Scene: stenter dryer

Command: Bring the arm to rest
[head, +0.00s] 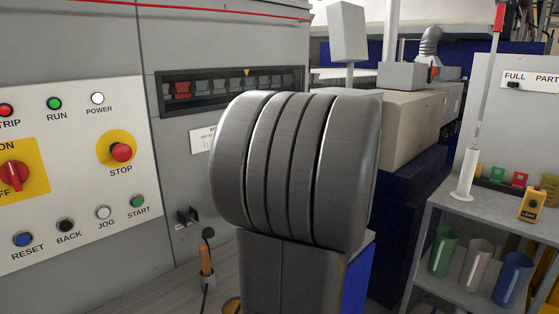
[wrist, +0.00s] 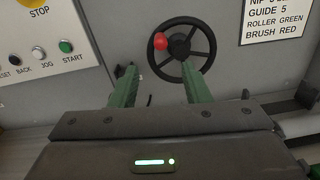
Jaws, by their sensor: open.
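My gripper (wrist: 159,70) shows in the wrist view, with its two green fingers apart and nothing held between them. Beyond the fingertips, a black handwheel (wrist: 185,52) with a red knob (wrist: 160,41) is on the grey machine front. In that picture the wheel's lower rim lies between the fingers; I cannot tell how far off it is. My gripper does not show in the head view. A large grey ribbed part of my arm fills the middle of that view and hides what is behind it.
A control panel (head: 75,180) with a red stop button (head: 121,152) is at the left. A slotted display (head: 230,88) is beside it. At the right, a grey shelf (head: 450,202) holds green, pale and blue cups. A printed label (wrist: 280,18) is right of the handwheel.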

